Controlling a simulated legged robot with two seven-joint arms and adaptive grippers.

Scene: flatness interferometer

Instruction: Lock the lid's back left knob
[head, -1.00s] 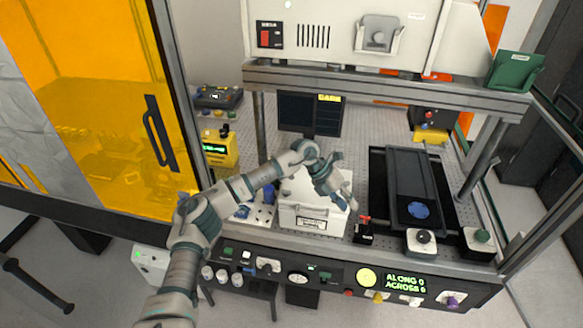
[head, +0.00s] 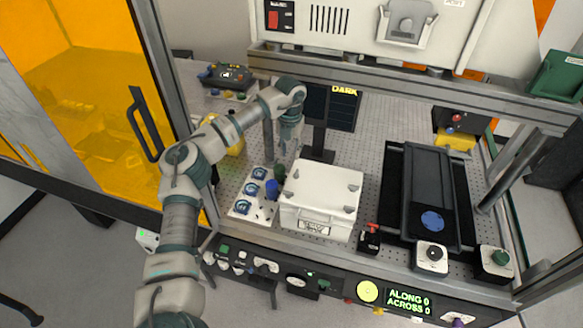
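A white box with a white lid (head: 325,184) stands on the perforated bench. Small grey knobs sit near the lid's corners; the back right knob (head: 354,187) and front right knob (head: 349,209) show clearly. My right gripper is not in view.
A white tray (head: 240,208) with blue-ringed parts and blue and green pieces lies left of the box. A red-and-black switch (head: 370,238) and a black stage (head: 433,195) stand to the right. A dark monitor (head: 330,108) stands behind, under the overhead beam.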

